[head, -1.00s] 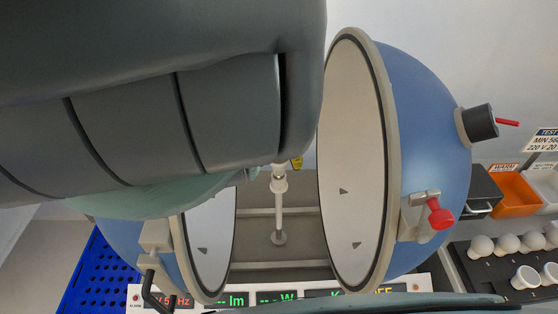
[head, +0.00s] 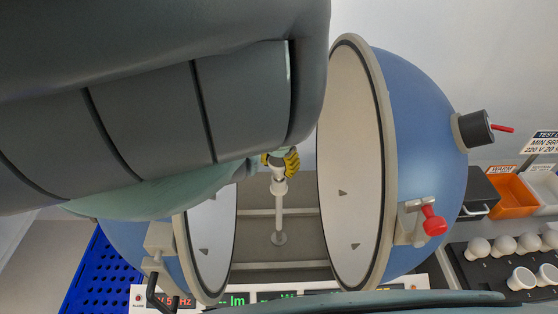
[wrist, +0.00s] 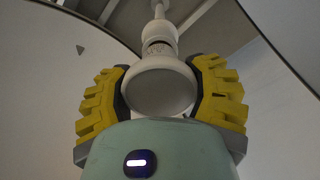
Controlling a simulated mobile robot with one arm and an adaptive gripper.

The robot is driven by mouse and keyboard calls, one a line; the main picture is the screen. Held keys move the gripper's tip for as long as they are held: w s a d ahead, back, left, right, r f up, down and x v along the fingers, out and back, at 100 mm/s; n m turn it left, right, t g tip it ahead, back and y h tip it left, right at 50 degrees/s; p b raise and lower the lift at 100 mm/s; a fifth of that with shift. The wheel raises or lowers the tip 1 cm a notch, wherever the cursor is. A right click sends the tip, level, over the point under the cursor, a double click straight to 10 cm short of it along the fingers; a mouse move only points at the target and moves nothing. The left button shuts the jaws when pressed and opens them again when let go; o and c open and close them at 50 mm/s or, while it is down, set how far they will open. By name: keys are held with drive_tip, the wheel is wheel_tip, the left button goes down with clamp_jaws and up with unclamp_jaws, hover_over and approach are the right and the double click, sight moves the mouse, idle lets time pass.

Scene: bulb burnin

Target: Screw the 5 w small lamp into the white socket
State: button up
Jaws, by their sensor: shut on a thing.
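My gripper (wrist: 160,78) has yellow ridged fingers and is shut on a small white lamp (wrist: 160,90), one finger on each side of its round head. In the wrist view the lamp's threaded base points at the white socket (wrist: 158,31), lined up with it. The base is at the socket's mouth; how far it is in I cannot tell. In the head view the white socket (head: 279,186) tops a thin post between two open sphere halves. My gripper (head: 282,162) is just above it there, and my arm hides much of it.
The right sphere half (head: 420,150) with its red knob (head: 433,221) stands close beside the post; the left half (head: 207,245) is partly behind my arm. A black rack of bulbs (head: 500,268), orange bin (head: 512,195) and blue crate (head: 98,275) lie outside. A display panel (head: 235,300) is in front.

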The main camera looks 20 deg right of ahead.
drive_tip(key=shift+m, duration=0.9)
drive_tip(key=m, duration=0.3)
drive_tip(key=shift+s, duration=0.1)
drive_tip(key=m, duration=0.4)
drive_tip(key=shift+m, duration=0.3)
drive_tip(key=m, duration=0.4)
drive_tip(key=shift+f+b, duration=0.1)
drive_tip(key=shift+b, duration=0.2)
drive_tip(key=m, duration=0.4)
drive_tip(key=o, duration=1.2)
